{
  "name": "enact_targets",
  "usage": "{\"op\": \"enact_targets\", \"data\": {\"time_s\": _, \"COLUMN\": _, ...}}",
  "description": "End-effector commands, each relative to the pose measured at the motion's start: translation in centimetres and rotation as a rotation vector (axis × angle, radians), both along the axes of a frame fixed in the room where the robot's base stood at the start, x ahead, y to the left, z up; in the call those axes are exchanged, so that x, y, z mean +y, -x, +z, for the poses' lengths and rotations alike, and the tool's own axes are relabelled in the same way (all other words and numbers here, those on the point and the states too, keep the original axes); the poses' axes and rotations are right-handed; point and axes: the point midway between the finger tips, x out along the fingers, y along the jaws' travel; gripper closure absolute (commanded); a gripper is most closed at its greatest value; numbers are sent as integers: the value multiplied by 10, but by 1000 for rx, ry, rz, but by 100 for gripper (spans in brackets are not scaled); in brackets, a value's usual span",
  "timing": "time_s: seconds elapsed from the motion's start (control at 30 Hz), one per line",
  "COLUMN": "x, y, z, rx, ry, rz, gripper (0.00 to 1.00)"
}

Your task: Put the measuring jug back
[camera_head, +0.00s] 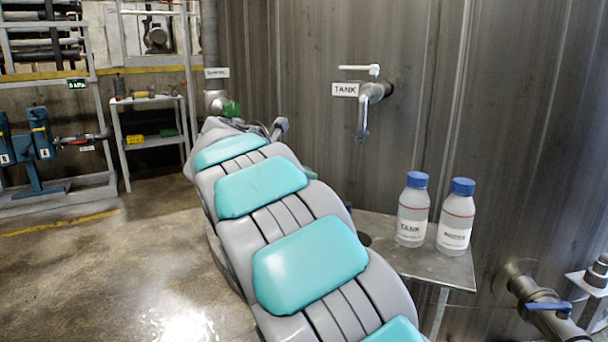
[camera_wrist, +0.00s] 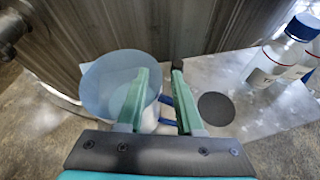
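The measuring jug (camera_wrist: 100,80) is a translucent bluish vessel with a wide round rim. It stands at the left of the wrist view, beside the steel wall. My gripper (camera_wrist: 160,72) has two green fingers set apart. The left finger overlaps the jug's right side; I cannot tell whether it is inside the jug or above it. Blue parts, apparently of the jug's handle (camera_wrist: 167,123), show between the fingers, with clear space around them. A dark round disc (camera_wrist: 216,108) lies on the table right of the fingers. In the head view my arm hides the jug and gripper.
Two blue-capped bottles, one labelled TANK (camera_head: 412,215) and another (camera_head: 456,222), stand on the small metal table (camera_head: 440,272). A tap (camera_head: 366,105) juts from the tank wall above. A pipe with a blue-handled valve (camera_head: 545,306) is at lower right. Open floor lies left.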

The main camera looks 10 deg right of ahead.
Motion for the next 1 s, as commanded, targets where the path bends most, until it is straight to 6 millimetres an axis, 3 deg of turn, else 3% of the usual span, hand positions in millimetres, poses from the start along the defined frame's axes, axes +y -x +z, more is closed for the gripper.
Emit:
{"op": "enact_targets", "data": {"time_s": 0.53, "x": 67, "y": 59, "z": 46, "rx": -2, "ry": 1, "rz": 2, "gripper": 65}}
{"op": "enact_targets", "data": {"time_s": 1.0, "x": 75, "y": 70, "z": 51, "rx": -3, "ry": -7, "rz": -5, "gripper": 65}}
